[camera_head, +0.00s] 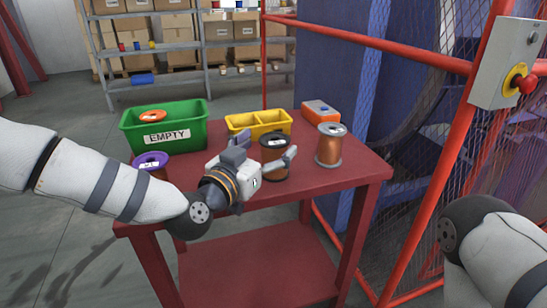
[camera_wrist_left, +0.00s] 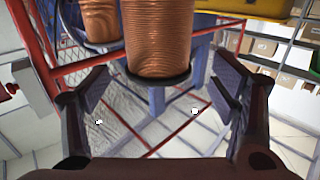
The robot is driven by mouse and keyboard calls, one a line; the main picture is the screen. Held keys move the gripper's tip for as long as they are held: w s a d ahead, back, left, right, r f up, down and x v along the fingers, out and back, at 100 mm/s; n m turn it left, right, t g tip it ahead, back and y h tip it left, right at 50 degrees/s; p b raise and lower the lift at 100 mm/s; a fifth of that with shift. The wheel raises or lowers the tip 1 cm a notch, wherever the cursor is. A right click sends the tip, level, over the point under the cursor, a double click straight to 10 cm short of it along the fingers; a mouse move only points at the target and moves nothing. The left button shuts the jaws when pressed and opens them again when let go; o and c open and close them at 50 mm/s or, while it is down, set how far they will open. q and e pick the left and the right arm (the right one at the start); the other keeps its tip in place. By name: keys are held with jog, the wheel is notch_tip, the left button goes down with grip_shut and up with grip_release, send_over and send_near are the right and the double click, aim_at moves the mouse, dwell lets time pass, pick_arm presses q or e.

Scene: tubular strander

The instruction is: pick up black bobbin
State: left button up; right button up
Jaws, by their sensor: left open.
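The black bobbin (camera_head: 273,143), wound with copper wire, stands upright on the red table (camera_head: 330,172). My left gripper (camera_head: 264,154) is open, with one finger on each side of the bobbin's near side in the head view. In the left wrist view the copper winding and black flange of the bobbin (camera_wrist_left: 160,40) show ahead, between and beyond the open fingers (camera_wrist_left: 164,92). I cannot tell whether a finger touches it. My gripper hides part of the bobbin in the head view. My right arm shows at the right edge; its gripper is out of view.
A grey bobbin (camera_head: 329,147) stands just right; a purple one (camera_head: 151,162) is left, partly behind my arm. A green bin (camera_head: 186,134) marked EMPTY, a yellow bin (camera_head: 240,122) and an orange box (camera_head: 320,112) stand behind. Red fence rails (camera_head: 430,170) rise right.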

aim_at(274, 138)
pick_arm(q)
jog(key=x, duration=0.3)
jog(key=shift+w+d, duration=0.15)
jog(key=shift+r, duration=0.1)
jog(key=c, duration=1.9)
jog(key=shift+r, duration=0.15)
